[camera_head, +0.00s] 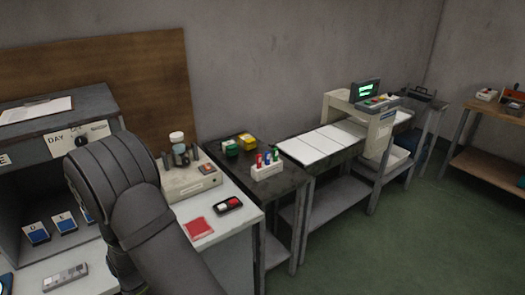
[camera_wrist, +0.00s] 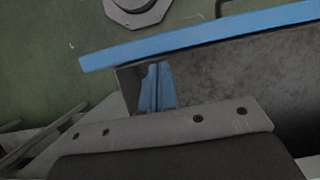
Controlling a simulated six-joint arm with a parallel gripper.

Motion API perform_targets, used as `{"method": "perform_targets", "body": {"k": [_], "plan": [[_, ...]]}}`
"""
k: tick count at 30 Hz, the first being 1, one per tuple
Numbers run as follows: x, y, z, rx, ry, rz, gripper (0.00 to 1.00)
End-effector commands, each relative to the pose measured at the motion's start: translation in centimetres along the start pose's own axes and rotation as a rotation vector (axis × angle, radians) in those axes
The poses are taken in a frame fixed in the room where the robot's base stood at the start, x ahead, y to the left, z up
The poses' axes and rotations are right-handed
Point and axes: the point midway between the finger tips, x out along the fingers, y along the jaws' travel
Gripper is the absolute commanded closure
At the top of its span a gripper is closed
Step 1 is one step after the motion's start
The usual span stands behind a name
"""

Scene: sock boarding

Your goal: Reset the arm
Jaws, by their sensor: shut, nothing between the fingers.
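My arm (camera_head: 150,215) rises from the bottom of the head view and bends at a thick dark joint in front of the left worktop. My gripper is hidden behind the arm in that view. In the wrist view, a dark body with a grey bolted plate, part of my gripper (camera_wrist: 165,125), fills the bottom edge. It is shut and holds nothing. Its fingertips are not clearly made out.
The left worktop (camera_head: 235,193) carries a grey device (camera_head: 188,181), a red pad (camera_head: 198,228) and a small black tray (camera_head: 228,205). A shelf unit (camera_head: 60,105) stands close left of my arm. Green floor (camera_head: 400,250) is open at right.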

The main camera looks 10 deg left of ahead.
Motion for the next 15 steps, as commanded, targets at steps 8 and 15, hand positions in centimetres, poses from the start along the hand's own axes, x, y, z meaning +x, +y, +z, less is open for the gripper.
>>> {"method": "perform_targets", "body": {"k": [8,15], "plan": [[0.6,0.0,-2.6,0.0,0.002,-0.001,1.0],[0.1,0.0,-3.7,0.0,0.0,-0.001,1.0]]}}
